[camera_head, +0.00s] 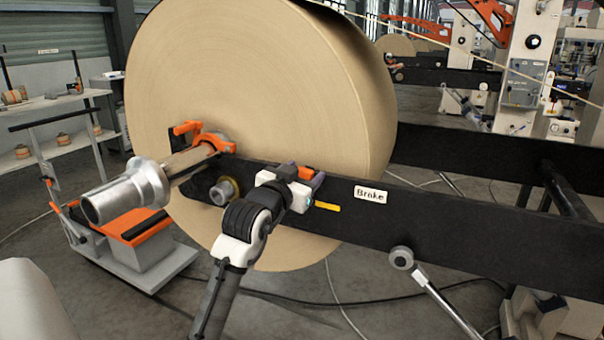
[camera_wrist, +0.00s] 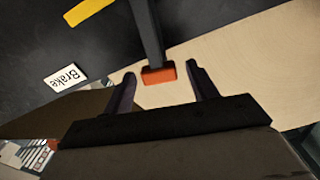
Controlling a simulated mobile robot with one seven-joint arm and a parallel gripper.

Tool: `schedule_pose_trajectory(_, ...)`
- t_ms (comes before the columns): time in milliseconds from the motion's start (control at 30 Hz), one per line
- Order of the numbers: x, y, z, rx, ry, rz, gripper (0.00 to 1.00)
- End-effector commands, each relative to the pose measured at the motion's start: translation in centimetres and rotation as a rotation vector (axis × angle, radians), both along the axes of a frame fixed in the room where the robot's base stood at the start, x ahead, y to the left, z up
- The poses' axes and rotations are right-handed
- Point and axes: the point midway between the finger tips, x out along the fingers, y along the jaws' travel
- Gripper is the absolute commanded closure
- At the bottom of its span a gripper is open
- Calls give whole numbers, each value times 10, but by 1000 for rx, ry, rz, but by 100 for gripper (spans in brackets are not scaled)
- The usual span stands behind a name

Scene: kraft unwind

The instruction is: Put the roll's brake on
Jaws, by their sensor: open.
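The brake lever is a dark bar (camera_wrist: 148,32) with an orange-red end (camera_wrist: 158,77) in the wrist view. In the head view an orange-red piece (camera_head: 306,171) shows at my gripper, in front of the black arm of the roll stand (camera_head: 440,215). My gripper (camera_wrist: 162,75) is open, with one finger on each side of the lever's end and gaps on both sides. A white "Brake" label (camera_head: 370,195) and a yellow mark (camera_head: 327,206) are on the stand arm; the label (camera_wrist: 65,78) and mark (camera_wrist: 88,12) also show in the wrist view.
The big kraft roll (camera_head: 240,80) hangs behind the stand arm. A metal shaft end (camera_head: 125,195) with an orange clamp sticks out at left. An orange and grey cart (camera_head: 135,245) stands left of the roll. A strut (camera_head: 445,300) slants down at lower right.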

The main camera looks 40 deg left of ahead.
Motion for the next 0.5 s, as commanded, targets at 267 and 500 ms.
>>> schedule_pose_trajectory(267, 0, 0, 0, 0, 0, 0, 75)
schedule_pose_trajectory(500, -1, 0, 0, 0, 0, 0, 100)
